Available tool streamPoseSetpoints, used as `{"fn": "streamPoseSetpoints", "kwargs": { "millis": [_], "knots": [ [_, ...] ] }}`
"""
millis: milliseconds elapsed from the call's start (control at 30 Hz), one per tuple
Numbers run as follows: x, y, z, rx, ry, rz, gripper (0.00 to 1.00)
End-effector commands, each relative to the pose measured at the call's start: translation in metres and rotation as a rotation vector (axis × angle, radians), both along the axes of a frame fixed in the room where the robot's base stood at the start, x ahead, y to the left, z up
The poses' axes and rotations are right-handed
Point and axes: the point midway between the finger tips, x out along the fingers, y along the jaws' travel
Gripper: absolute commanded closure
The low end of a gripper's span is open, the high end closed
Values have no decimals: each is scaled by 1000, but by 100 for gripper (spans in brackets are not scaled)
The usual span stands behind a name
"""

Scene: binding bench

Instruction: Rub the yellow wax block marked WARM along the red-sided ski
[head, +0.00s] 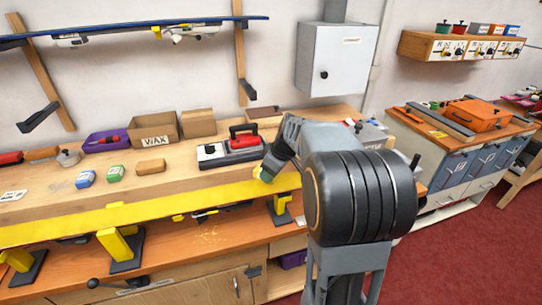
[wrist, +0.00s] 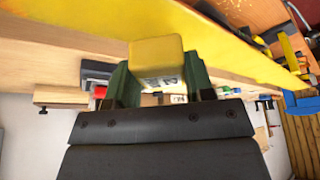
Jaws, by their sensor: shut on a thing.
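The yellow wax block (wrist: 156,54) is between the two fingers of my gripper (wrist: 159,78) in the wrist view. Dark print shows on its lower face, too turned to read. In the head view the block shows as a small yellow piece (head: 263,175) at my gripper (head: 267,168), mostly hidden by the gripper. A ski with a yellow face (head: 150,206) lies lengthwise along the bench front on yellow-topped vises; it also crosses the top of the wrist view (wrist: 225,38). No red side can be made out. The block is close to the ski; contact cannot be told.
Blue (head: 86,178), green (head: 115,173) and tan (head: 150,167) blocks lie to the left. A WAX box (head: 153,129) stands behind them. A blue ski (head: 140,24) hangs above.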

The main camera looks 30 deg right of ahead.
Motion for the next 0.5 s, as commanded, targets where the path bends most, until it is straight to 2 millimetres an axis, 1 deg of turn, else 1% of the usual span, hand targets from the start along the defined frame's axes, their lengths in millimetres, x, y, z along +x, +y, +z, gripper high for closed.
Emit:
{"fn": "streamPoseSetpoints", "kwargs": {
  "millis": [33, 233, 333, 500],
  "knots": [
    [1, 1, 12, -1, -2, 2, 77],
    [1, 3, 37, -1, -2, 7, 77],
    [1, 4, 44, -1, -1, 9, 77],
    [1, 4, 43, -1, -1, 9, 77]
  ]
}}
